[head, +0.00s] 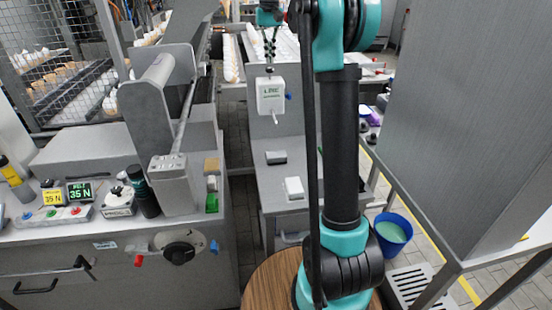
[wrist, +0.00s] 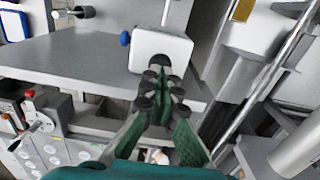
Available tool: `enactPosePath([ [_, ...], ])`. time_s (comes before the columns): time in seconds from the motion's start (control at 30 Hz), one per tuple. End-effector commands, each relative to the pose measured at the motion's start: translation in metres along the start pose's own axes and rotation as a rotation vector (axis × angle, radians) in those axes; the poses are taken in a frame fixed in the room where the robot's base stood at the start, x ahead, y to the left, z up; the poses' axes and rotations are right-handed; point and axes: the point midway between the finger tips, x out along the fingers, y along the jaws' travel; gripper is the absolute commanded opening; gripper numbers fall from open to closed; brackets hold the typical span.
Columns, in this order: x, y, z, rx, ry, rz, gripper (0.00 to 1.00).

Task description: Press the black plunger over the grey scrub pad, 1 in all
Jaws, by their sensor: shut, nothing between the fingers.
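A dark grey block (head: 276,157) also lies on the middle bench.
A white block (head: 293,188) lies on the middle bench. The left bench (head: 60,240) carries a black bottle (head: 143,190), buttons and displays beside a roller machine. A round wooden top (head: 266,285) and a blue bucket (head: 393,233) are near my arm. A large grey cabinet (head: 465,100) fills the right.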

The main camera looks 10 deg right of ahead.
Motion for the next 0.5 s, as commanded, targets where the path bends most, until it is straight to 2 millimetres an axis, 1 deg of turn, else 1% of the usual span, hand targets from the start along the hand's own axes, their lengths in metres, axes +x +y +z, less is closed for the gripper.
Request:
enactPosePath([
  [0.5,0.016,0.0,0.0,0.0,0.0,0.0,0.0],
])
